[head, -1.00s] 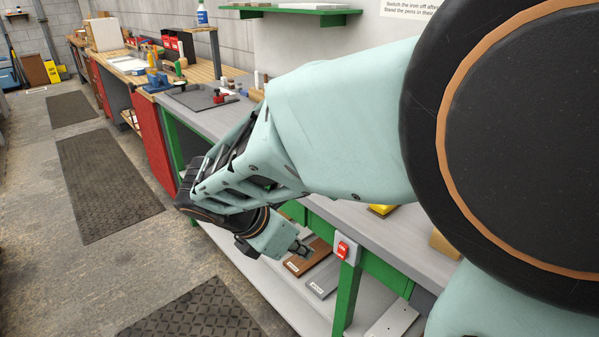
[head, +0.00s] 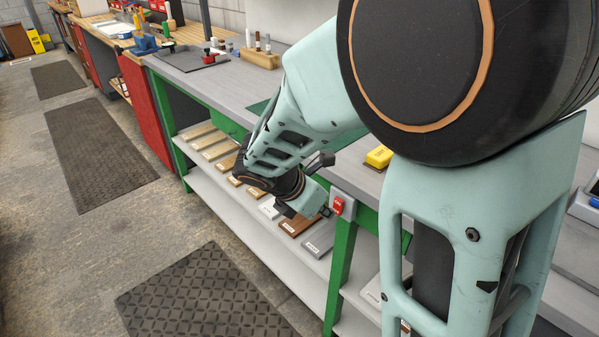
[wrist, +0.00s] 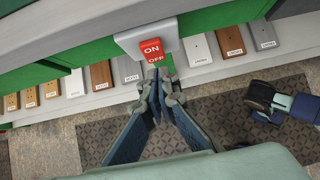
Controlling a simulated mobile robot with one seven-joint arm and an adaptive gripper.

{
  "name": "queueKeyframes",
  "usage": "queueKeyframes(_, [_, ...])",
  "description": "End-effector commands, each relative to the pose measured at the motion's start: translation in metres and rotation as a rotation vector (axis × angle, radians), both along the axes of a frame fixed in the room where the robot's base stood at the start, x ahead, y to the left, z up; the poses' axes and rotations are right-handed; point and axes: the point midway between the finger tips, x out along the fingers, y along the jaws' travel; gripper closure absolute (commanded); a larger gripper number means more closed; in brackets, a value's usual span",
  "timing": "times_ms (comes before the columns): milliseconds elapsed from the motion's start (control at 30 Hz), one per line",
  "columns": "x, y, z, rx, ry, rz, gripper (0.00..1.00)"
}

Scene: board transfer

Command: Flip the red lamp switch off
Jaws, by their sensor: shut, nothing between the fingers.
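The red lamp switch (head: 338,206) sits in a pale housing on the front of the green workbench frame, at the top of a green leg. In the wrist view the red rocker (wrist: 152,50) shows the words ON and OFF, with OFF at its lower edge. My gripper (head: 324,211) is just left of the switch in the head view. In the wrist view my gripper (wrist: 159,92) is shut and empty, with its fingertips just below the OFF edge. I cannot tell whether they touch it.
A lower shelf (head: 262,235) under the bench holds several labelled sample boards, among them a brown board (head: 299,222) and a grey board (head: 319,240). A yellow object (head: 379,157) lies on the benchtop above the switch. The floor in front of the bench has dark mats (head: 205,300).

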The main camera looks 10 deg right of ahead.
Motion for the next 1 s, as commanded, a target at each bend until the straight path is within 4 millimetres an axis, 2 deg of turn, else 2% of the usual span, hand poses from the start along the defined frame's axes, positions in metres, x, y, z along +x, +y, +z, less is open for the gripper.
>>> queueKeyframes(200, [0.008, -0.011, -0.002, 0.000, 0.000, 0.001, 1.00])
queueKeyframes(533, [0.008, -0.011, -0.002, -0.001, -0.001, 0.001, 1.00])
queueKeyframes(833, [0.011, -0.014, -0.014, -0.082, -0.056, 0.004, 1.00])
queueKeyframes(900, [0.011, -0.015, -0.006, -0.082, -0.057, 0.001, 1.00])
queueKeyframes(1000, [0.011, -0.016, -0.006, -0.082, -0.056, 0.000, 1.00])
